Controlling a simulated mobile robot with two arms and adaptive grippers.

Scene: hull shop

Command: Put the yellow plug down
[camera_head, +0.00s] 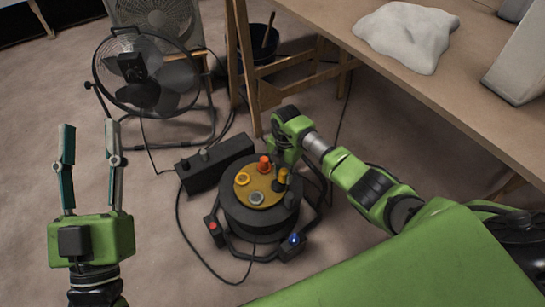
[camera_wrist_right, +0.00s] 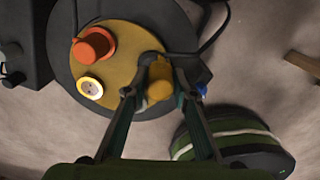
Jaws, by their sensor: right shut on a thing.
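The yellow plug (camera_head: 283,174) is at the right side of the cable reel's yellow top plate (camera_head: 262,186). It also shows between my fingers in the right wrist view (camera_wrist_right: 159,88). My right gripper (camera_head: 280,179) is shut on it, pointing down from above. I cannot tell whether the plug is seated in a socket or just above the plate, as the fingers partly hide it. My left gripper (camera_head: 90,145) is open and empty, raised at the left, away from the reel.
An orange plug (camera_head: 264,162) stands on the plate near a yellow-ringed socket (camera_head: 243,179) and a grey socket (camera_head: 256,198). A black box (camera_head: 215,162) sits beside the reel. Floor is open at front left.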

